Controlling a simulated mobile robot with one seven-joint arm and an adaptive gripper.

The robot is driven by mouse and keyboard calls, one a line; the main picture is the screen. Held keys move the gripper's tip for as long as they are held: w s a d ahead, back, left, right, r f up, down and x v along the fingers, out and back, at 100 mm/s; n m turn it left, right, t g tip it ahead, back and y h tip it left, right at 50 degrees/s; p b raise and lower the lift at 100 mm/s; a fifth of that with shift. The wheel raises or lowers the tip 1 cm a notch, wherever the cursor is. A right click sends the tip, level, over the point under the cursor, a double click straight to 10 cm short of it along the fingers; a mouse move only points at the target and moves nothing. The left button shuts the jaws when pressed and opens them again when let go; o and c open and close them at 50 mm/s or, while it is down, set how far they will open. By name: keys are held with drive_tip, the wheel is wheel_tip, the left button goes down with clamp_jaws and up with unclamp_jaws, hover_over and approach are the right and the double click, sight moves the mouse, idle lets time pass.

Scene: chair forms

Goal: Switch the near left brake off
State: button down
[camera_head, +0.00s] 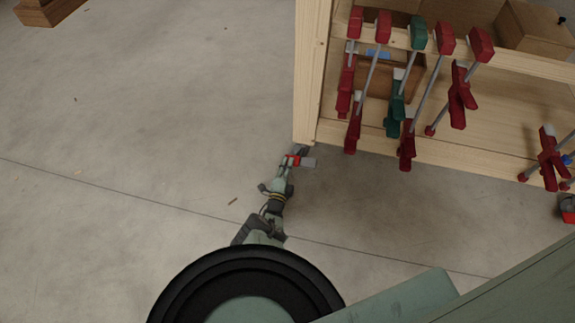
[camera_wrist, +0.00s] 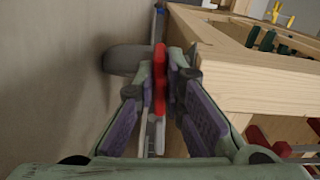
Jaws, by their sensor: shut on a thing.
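A red brake tab (camera_wrist: 160,82) stands upright between my fingertips in the wrist view, with a dark grey rounded part (camera_wrist: 125,60) just left of it. The red tab also shows in the head view (camera_head: 293,160), beside a small grey part (camera_head: 309,162) at the foot of the wooden frame's left corner. My gripper (camera_wrist: 163,76) is shut on the red tab, a finger on each side. It is small in the head view (camera_head: 290,163). The wheel and mounting are hard to make out, so I cannot tell the brake's setting.
The pale wooden frame (camera_head: 311,80) stands just beyond my gripper, with red clamps (camera_head: 407,150) and a green clamp (camera_head: 393,122) hanging on its rail. A wooden box (camera_head: 535,30) is at the upper right. Concrete floor (camera_head: 130,130) on the left is mostly clear.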

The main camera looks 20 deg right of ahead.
drive_tip(key=shift+r+m+p, duration=0.5)
drive_tip(key=shift+m+p, duration=0.05)
drive_tip(key=shift+m, duration=0.35)
drive_tip(key=shift+s+d+r+m+p, duration=0.1)
drive_tip(key=shift+r+m+p, duration=0.1)
drive_tip(key=shift+m, duration=0.4)
drive_tip(key=shift+d+r+m+p, duration=0.1)
drive_tip(key=shift+m+p, duration=0.05)
drive_tip(key=shift+m, duration=0.45)
drive_tip(key=c, duration=1.7)
unclamp_jaws()
